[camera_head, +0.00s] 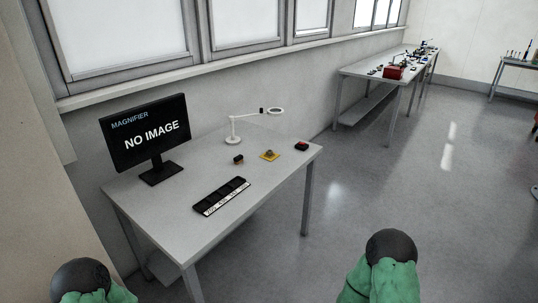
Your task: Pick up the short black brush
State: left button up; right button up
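I cannot make out a short black brush for certain in the head view. A small black and brown object (238,160) lies on the near grey table (160,205), too small to identify. Several small dark items lie on the far table by the windows, also too small to tell apart. Two green arm parts of mine with black round caps show at the bottom left and bottom right. Neither gripper's fingers are in view.
The near table holds a monitor (146,133), a magnifier lamp (233,130), a black compartment tray (222,196), a yellow item (269,155) and a black-red item (301,146). A red box (394,72) stands on the far table (372,77). Open floor (440,190) lies right.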

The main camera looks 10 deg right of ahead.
aim_at(239, 159)
jog(key=z, duration=0.8)
jog(key=i+z, duration=0.4)
jog(key=i, duration=2.9)
jog(key=i+u, duration=0.35)
jog(key=i+l+u, duration=0.5)
jog(key=i+u, duration=0.25)
jog(key=u, duration=2.1)
